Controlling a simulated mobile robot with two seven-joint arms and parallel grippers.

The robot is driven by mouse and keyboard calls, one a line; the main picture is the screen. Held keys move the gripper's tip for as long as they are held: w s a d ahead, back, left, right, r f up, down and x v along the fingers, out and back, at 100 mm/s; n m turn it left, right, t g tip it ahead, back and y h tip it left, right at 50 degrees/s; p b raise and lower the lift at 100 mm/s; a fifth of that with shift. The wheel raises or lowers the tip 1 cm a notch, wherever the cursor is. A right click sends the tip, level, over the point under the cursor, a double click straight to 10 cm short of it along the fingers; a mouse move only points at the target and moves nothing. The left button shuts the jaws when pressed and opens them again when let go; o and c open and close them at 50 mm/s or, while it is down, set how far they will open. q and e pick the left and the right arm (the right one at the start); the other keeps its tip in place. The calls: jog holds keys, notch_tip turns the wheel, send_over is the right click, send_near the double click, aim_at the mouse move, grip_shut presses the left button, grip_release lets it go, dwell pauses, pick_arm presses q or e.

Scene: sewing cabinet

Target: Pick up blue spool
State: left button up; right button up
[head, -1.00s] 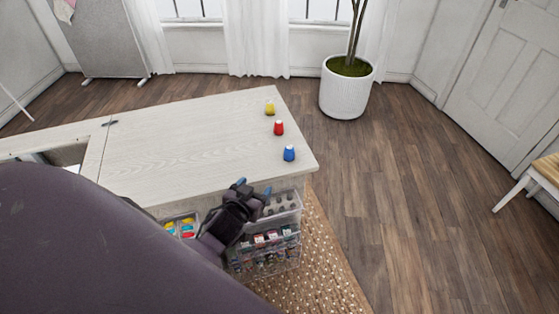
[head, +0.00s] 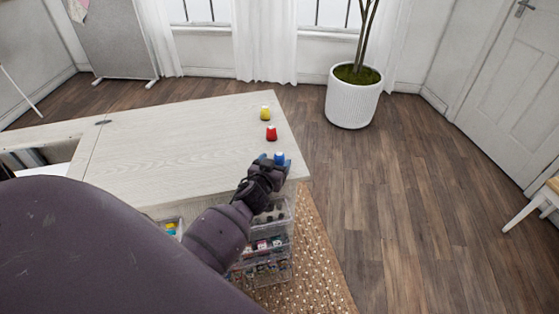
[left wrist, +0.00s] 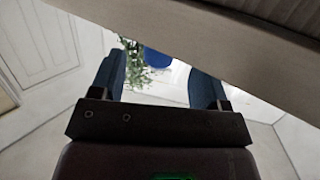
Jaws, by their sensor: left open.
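The blue spool (head: 279,158) stands near the right front corner of the pale wooden tabletop (head: 180,140). My left gripper (head: 273,164) is at the table's front edge, close in front of the spool, with its blue fingertips around or just short of it; I cannot tell whether they touch. In the left wrist view the two fingers (left wrist: 158,80) are apart with nothing held. A blue patch, apparently the spool (left wrist: 158,59), shows beyond the gap between them, partly cut off by the table edge (left wrist: 190,45). My right gripper is not in view.
A red spool (head: 271,133) and a yellow spool (head: 265,113) stand farther back along the table's right side. A clear drawer organizer (head: 268,245) stands below the front edge. A white planter (head: 352,100) is on the floor beyond. The tabletop left of the spools is clear.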

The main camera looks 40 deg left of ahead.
aim_at(277, 161)
pick_arm(q)
jog(key=shift+w+a+f, duration=0.15)
jog(key=shift+w+f, duration=0.15)
jog(key=shift+w, duration=0.3)
jog(key=shift+w+a+f, duration=0.15)
jog(key=shift+w+f, duration=0.15)
jog(key=shift+w, duration=0.3)
jog(key=shift+w+a, duration=0.2)
jog(key=shift+w, duration=0.4)
jog(key=shift+c, duration=0.2)
jog(key=c, duration=1)
